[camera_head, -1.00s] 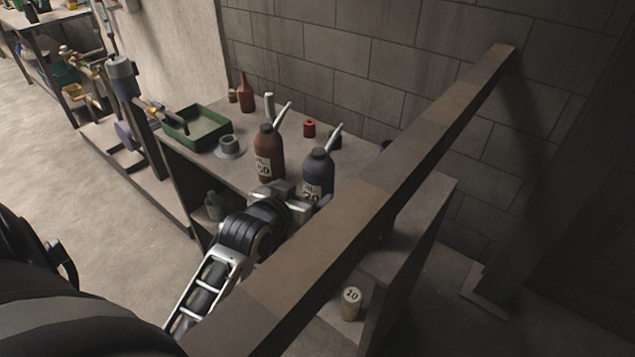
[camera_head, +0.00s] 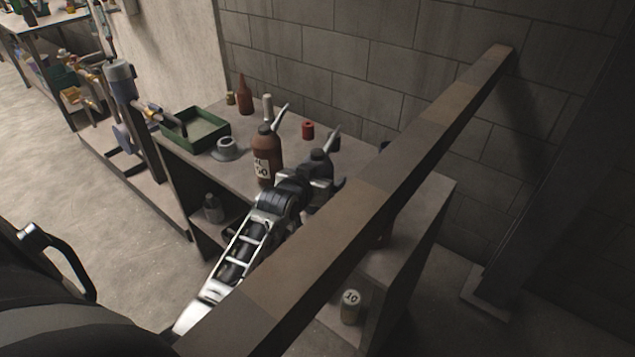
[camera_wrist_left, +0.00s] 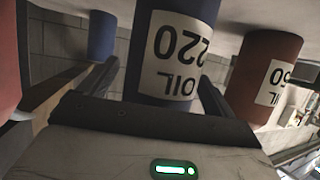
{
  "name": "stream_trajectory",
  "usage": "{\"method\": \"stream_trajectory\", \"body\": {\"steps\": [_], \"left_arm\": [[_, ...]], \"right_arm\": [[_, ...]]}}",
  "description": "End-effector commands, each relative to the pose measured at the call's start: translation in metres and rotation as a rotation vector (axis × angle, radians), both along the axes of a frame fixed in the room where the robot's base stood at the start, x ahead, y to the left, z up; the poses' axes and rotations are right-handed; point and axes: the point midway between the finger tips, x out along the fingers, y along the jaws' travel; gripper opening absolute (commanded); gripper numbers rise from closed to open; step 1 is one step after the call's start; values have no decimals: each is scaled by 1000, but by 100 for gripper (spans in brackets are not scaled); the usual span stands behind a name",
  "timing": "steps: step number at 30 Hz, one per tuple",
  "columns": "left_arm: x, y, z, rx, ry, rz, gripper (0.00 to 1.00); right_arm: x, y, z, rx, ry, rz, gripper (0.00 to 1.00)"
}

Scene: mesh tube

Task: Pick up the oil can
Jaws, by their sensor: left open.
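A dark blue oil can (camera_head: 319,159) with a pale spout stands on the bench top. In the left wrist view, which is upside down, this blue can (camera_wrist_left: 177,48) shows a white label reading OIL 220. My left gripper (camera_head: 322,184) is open at the can, with a finger on each side of its body in the wrist view (camera_wrist_left: 157,95). I cannot tell whether the fingers touch it. A brown-red oil can (camera_head: 267,157) with a similar spout stands just left of it, and in the wrist view this red can (camera_wrist_left: 262,75) is outside the fingers. My right gripper is not in view.
A long beam (camera_head: 400,165) crosses diagonally in front of the bench, close to my left arm. Behind the cans are a red spool (camera_head: 307,131), a pale cylinder (camera_head: 267,107) and a brown bottle (camera_head: 245,95). A green tray (camera_head: 205,130) lies at left.

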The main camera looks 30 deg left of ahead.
Motion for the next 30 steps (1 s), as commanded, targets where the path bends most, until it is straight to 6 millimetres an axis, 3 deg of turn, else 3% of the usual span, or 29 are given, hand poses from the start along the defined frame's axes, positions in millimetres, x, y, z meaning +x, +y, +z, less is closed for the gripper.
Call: {"method": "stream_trajectory", "body": {"steps": [3, 9, 22, 27, 30], "left_arm": [[0, 0, 0, 0, 0, 0, 88], [0, 0, 0, 0, 0, 0, 37], [1, 0, 11, 2, -8, 0, 38], [1, 0, 38, 3, -13, 0, 38], [-17, 2, 57, 5, -10, 0, 38]], "right_arm": [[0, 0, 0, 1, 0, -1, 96], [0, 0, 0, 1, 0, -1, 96], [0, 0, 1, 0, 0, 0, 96], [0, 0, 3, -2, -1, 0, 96], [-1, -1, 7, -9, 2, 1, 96]]}}
